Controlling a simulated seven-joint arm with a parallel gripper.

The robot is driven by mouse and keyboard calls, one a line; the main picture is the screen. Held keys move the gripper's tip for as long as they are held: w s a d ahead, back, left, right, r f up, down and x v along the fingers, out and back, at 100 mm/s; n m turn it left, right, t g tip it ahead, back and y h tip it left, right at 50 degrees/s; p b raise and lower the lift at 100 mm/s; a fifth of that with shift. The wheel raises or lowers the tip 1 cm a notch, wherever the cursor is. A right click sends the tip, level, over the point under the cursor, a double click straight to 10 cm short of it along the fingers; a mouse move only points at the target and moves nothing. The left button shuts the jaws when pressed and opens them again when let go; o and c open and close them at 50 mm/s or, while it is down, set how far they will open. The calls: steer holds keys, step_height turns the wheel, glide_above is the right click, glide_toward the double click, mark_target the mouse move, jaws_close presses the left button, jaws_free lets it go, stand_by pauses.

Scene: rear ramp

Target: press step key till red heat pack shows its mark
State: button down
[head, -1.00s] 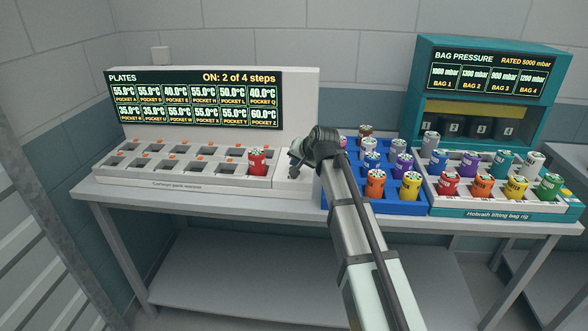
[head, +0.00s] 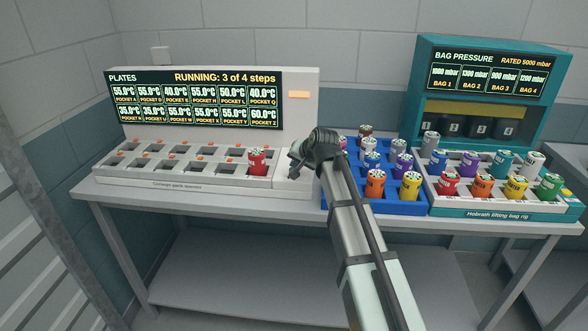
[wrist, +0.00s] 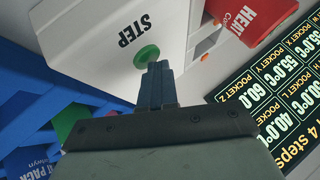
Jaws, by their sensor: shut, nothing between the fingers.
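The red heat pack (head: 257,162) stands upright in the front-right pocket of the white warmer (head: 110,186); part of it shows at the top of the wrist view (wrist: 238,14). Any mark on it is too small or out of sight to tell. The green step key (wrist: 146,54) sits on a white face lettered STEP. My gripper (wrist: 155,68) is shut and empty, its fingertips at the key's edge; I cannot tell whether they touch it. In the head view my gripper (head: 293,170) hides the key. The display (head: 195,99) reads "RUNNING: 3 of 4 steps".
A blue tray (head: 400,208) of coloured packs stands right of my gripper. Further right is the teal lifting bag rig (head: 490,55) with a rack of several cylinders. The other warmer pockets look empty. The lower shelf (head: 240,270) is bare.

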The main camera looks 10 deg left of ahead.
steer(key=shift+r, duration=0.8)
steer(key=shift+r, duration=0.1)
steer(key=shift+r, duration=2.45)
